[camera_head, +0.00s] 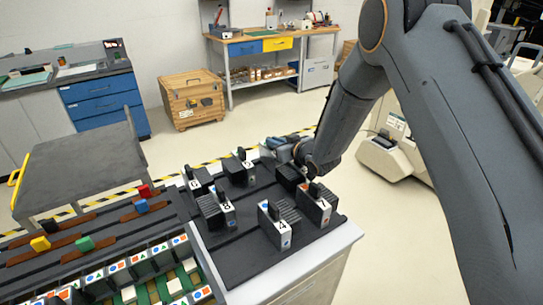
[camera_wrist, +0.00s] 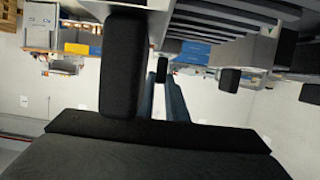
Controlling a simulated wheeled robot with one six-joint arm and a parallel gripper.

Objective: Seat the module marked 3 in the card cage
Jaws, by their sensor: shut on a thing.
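My gripper (camera_head: 272,144) is at the back edge of the dark cart top, its fingers close around a small black handle (camera_wrist: 162,69) in the wrist view. The body under that handle is mostly hidden, and I cannot read its mark. A dark module (camera_head: 288,176) stands just below my gripper, its face hidden. Modules marked 8 (camera_head: 226,211) and 4 (camera_head: 285,233), and one that seems marked 7 (camera_head: 325,212), stand upright on the cart top. No 3 is legible. A slotted row with symbol labels (camera_head: 140,263), seemingly the card cage, lies at lower left.
More modules stand at the back left (camera_head: 245,167). Coloured knobs, including a red one (camera_head: 144,190) and a green one (camera_head: 84,243), sit on brown strips left of the cart top. A large black handle (camera_wrist: 127,65) is close to my gripper. Bare cart top (camera_head: 245,262) shows in front.

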